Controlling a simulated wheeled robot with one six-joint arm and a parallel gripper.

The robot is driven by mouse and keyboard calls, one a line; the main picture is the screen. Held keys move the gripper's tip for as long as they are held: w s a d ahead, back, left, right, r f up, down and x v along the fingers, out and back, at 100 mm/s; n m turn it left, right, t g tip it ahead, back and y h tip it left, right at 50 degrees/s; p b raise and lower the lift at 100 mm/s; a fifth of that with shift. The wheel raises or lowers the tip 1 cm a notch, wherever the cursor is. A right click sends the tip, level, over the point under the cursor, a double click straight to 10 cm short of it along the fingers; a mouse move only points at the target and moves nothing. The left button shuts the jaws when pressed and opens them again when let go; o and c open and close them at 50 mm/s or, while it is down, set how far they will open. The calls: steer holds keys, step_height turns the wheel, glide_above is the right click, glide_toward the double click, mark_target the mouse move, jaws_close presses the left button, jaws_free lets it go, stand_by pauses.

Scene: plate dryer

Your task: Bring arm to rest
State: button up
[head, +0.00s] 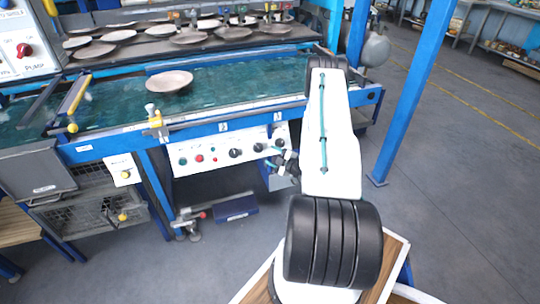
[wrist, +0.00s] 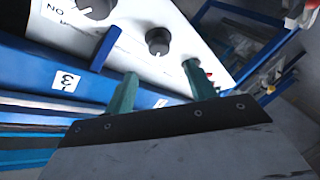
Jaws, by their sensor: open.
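My arm (head: 335,130) reaches forward from the lower middle of the head view, with its white upper link running up to a black joint by the machine's right end. My gripper (head: 274,156) hangs to the left of that link, small and partly hidden, in front of the control panel (head: 220,155). In the wrist view my gripper (wrist: 158,75) shows two green fingers spread apart with nothing held between them. Black knobs (wrist: 158,41) on the white panel lie just beyond the fingertips. I cannot tell whether a finger touches the panel.
The plate dryer's blue frame (head: 200,125) borders a wet green bed with one plate (head: 169,81) on it. Several plates lie on the dark rack (head: 150,45) behind. A blue post (head: 410,95) stands right of my arm. Grey floor (head: 470,200) is open at right.

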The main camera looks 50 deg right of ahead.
stand_by(0.3)
steer(key=s+f+m+g, duration=0.4)
steer(key=s+f+g, duration=0.1)
steer(key=f, duration=0.3)
steer(key=s+a+r+m+g, duration=0.35)
steer(key=a+r, duration=0.25)
steer(key=r, duration=0.5)
steer(key=s+a+r+m+g, duration=0.2)
steer(key=a+r+g, duration=0.35)
steer(key=r, duration=0.65)
steer(key=s+a+r+m+g, duration=0.25)
steer(key=a+r, duration=0.45)
steer(key=r, duration=0.4)
steer(key=s+a+r+n+t+y, duration=0.1)
steer(key=s+a+r, duration=0.6)
steer(key=a+r, duration=0.4)
steer(key=s+a+r+n+t+y, duration=0.1)
steer(key=s+a+r+n, duration=0.1)
steer(key=s+a+r, duration=0.5)
steer(key=a+r, duration=0.4)
steer(key=a, duration=0.3)
steer(key=shift+a, duration=0.3)
